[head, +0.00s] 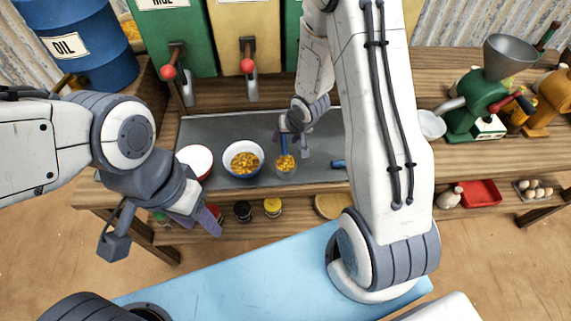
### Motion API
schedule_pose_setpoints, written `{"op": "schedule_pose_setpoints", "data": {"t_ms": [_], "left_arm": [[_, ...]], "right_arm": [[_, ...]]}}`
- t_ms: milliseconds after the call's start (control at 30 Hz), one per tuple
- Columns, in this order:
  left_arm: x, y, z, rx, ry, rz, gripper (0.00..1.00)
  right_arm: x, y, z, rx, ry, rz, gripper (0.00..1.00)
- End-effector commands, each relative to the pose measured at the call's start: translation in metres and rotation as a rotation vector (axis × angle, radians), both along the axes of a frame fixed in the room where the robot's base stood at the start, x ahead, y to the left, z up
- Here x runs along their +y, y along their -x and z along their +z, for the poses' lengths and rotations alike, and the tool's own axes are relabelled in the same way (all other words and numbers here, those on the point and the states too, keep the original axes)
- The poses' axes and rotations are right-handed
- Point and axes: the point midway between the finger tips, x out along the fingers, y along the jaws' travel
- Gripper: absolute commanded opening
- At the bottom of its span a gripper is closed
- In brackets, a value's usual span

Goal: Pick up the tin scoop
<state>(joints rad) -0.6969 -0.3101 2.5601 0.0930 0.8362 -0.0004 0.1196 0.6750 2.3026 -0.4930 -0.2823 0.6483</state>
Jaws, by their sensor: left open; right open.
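A small grey cup-like vessel (286,171) with yellow grain in it stands on the dark counter mat, right of the white bowl; I cannot tell whether it is the tin scoop. A blue upright strip (284,146) rises above it, close to my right gripper. My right gripper (294,146) is open, pointing down just above the vessel; contact cannot be made out. A short blue piece (338,164), possibly a handle, lies on the mat, its right end hidden behind my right arm. My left gripper (160,233) is open and empty in front of the counter, at left.
A blue-rimmed bowl of yellow grain (244,172) and a red-rimmed white bowl (194,178) stand on the mat (228,128). Dispensers with red-knobbed levers (168,72) stand behind. A green grinder (472,105) is at right. Several jars (272,207) sit on the lower shelf.

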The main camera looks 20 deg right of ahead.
Motion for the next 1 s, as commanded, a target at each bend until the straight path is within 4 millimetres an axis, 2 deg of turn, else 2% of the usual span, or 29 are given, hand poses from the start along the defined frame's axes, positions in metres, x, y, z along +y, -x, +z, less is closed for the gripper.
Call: {"op": "schedule_pose_setpoints", "data": {"t_ms": [33, 200, 433, 467, 600, 633, 1000], "left_arm": [[0.000, 0.000, -0.002, 0.000, 0.000, 0.000, 0.50], [0.000, 0.000, -0.002, 0.000, 0.000, 0.000, 0.50], [0.000, 0.000, -0.002, 0.000, 0.000, 0.000, 0.50], [0.000, 0.000, -0.002, 0.000, 0.000, 0.000, 0.50], [0.000, 0.000, -0.002, 0.000, 0.000, 0.000, 0.50], [0.000, 0.000, -0.002, 0.000, 0.000, 0.000, 0.50], [0.000, 0.000, -0.001, 0.000, 0.000, 0.000, 0.50]], "right_arm": [[0.002, -0.003, -0.010, 0.003, -0.001, 0.001, 0.61], [0.003, -0.011, -0.024, 0.002, 0.000, 0.000, 0.61], [0.003, -0.012, -0.025, 0.000, 0.000, 0.000, 0.61], [0.003, -0.012, -0.025, 0.000, 0.000, 0.000, 0.57], [0.003, -0.012, -0.025, 0.000, 0.000, 0.000, 0.04], [0.003, -0.012, -0.025, 0.000, 0.000, 0.000, 0.00], [0.003, -0.012, -0.022, -0.001, 0.001, 0.001, 0.00]]}}
